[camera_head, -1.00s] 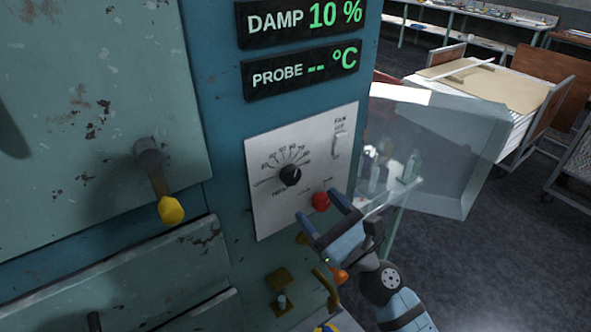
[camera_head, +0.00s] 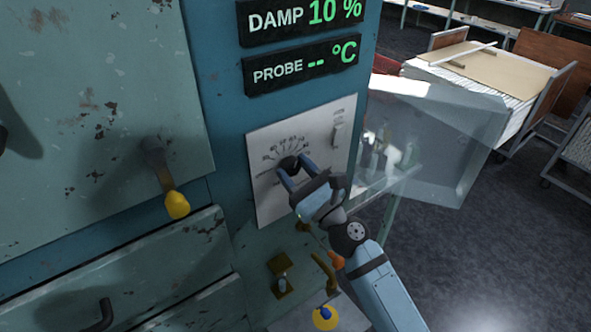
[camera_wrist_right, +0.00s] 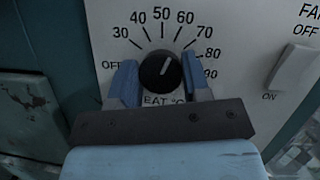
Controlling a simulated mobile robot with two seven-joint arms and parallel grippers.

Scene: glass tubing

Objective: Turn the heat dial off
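The heat dial is a round black knob (camera_head: 289,163) on a white panel (camera_head: 262,203), with temperature numbers around it. In the right wrist view the dial (camera_wrist_right: 158,73) has a white mark pointing up and to the right, roughly toward 60. "OFF" is printed at the left end of the scale. My right gripper (camera_head: 297,170) is at the panel. In the wrist view its blue fingers (camera_wrist_right: 160,82) stand open on either side of the dial; I cannot tell whether they touch it. My left gripper is not in view.
A fan switch (camera_head: 338,133) is on the panel's upper right. Damp (camera_head: 300,18) and probe (camera_head: 302,67) displays are above. A yellow-tipped handle (camera_head: 177,204) sticks out at left. A clear box-like guard (camera_head: 432,140) stands to the right, with a trolley (camera_head: 480,85) behind.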

